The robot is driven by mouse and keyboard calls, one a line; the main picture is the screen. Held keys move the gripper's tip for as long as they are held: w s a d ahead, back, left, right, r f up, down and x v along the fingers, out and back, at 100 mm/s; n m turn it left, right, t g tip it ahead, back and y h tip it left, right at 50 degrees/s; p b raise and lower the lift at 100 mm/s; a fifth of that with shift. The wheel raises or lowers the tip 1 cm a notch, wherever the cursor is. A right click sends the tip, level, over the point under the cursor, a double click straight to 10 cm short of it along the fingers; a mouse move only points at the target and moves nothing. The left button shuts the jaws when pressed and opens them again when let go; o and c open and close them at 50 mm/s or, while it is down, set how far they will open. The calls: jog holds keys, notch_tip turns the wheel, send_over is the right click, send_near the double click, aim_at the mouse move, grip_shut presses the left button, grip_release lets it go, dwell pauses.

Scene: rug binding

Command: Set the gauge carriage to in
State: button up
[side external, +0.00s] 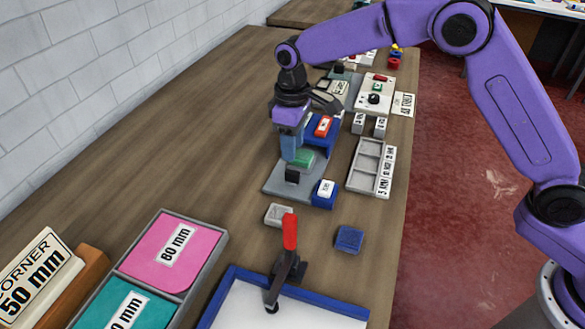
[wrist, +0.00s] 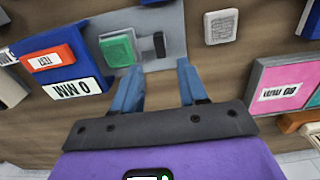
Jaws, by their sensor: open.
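A grey gauge plate (side external: 279,184) lies on the bench and carries a green block (side external: 304,158) and a small black upright piece (side external: 292,175). The wrist view shows the green block (wrist: 117,49) left of the black piece (wrist: 159,45), both on the plate (wrist: 175,22). The frames do not make plain which piece is the carriage. A blue block (wrist: 82,67) with a red label (wrist: 42,61) and a "0 MM" label sits left of the green block. My gripper (wrist: 160,88) is open and empty, its blue fingers (side external: 290,150) beside the green block and black piece.
A blue block with a white label (side external: 325,193) stands at the plate's near right. A compartment tray (side external: 367,166) lies right. Bench left of the plate is clear.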

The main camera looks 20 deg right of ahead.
aim_at(292, 172)
notch_tip(292, 172, down, 8)
jog(key=shift+f, duration=0.1)
dwell(0.4)
grip_shut()
